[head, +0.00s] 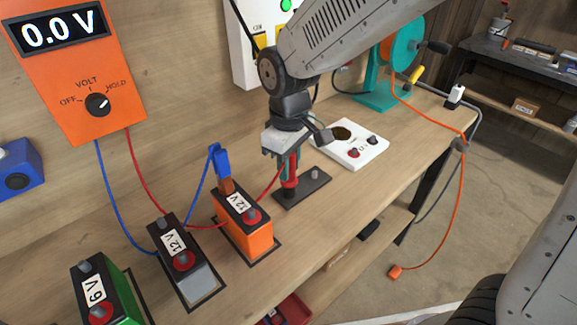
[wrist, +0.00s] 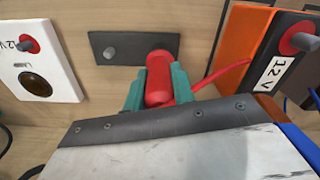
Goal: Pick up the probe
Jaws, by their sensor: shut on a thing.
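My gripper (head: 289,160) is shut on the red probe (head: 291,176), which points down, upright, over the dark holder plate (head: 318,182). In the wrist view the probe (wrist: 158,86) sits between the two teal fingers. I cannot tell whether its lower end touches the plate. A grey peg stands on the plate beside it. The red lead runs from the probe to the orange voltmeter (head: 72,62), which reads 0.0 V. A blue probe (head: 221,162) stands on a terminal of the orange 12 V battery (head: 247,235).
A grey 12 V battery (head: 186,262) and a green 6 V battery (head: 104,295) stand at front left. A white lamp box (head: 356,147) and a teal reel (head: 380,95) with an orange cord stand behind the probe. Bench edge lies to the right.

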